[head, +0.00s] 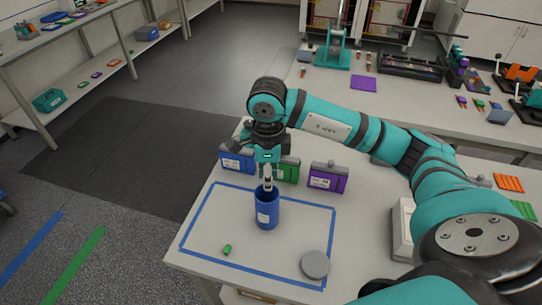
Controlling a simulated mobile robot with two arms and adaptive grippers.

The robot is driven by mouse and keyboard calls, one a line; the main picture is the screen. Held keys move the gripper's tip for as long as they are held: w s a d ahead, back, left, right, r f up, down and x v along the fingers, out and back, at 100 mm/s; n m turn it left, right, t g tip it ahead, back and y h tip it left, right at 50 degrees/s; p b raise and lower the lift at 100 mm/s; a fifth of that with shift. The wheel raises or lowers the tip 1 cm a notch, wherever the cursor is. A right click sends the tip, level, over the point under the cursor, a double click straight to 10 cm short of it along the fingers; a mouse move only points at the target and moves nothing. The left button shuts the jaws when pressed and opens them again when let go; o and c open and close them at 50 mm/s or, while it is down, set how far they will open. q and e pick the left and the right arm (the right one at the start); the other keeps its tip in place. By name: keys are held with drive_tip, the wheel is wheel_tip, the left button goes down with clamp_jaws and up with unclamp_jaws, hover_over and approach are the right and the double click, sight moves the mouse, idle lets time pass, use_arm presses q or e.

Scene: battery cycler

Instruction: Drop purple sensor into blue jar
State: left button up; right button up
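The blue jar (267,214) stands upright and uncapped inside a blue tape rectangle on the near table. My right gripper (267,184) points down right over the jar's mouth, its tips at or just inside the rim. The tips are small and partly hidden, so I cannot tell whether they are open or hold anything. I cannot make out a purple sensor at the jar; its inside is hidden. A small green piece (227,250) lies in front of the jar. A grey round lid (315,265) lies to the right. My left gripper is not in view.
Behind the jar stand a blue box (237,161), a green box (289,171) and a purple box (328,178). A back bench (335,92) carries a purple mat (363,83), tools and small coloured parts. The taped area left of the jar is mostly clear.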

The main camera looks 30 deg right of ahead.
drive_tip(key=shift+w+d+r+m, duration=0.15)
drive_tip(key=shift+d+r+m, duration=0.3)
drive_tip(key=shift+m, duration=0.45)
drive_tip(key=shift+d+m, duration=0.25)
drive_tip(key=shift+m, duration=0.15)
drive_tip(key=shift+d+f+m, duration=0.1)
drive_tip(key=shift+f+m, duration=0.2)
drive_tip(key=shift+f, duration=0.35)
use_arm(q)
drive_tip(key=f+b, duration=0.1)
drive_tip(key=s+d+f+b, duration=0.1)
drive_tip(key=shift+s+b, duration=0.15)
drive_tip(key=shift+b, duration=0.15)
use_arm(e)
wheel_tip(320, 180, down, 5)
drive_tip(key=shift+r, duration=0.1)
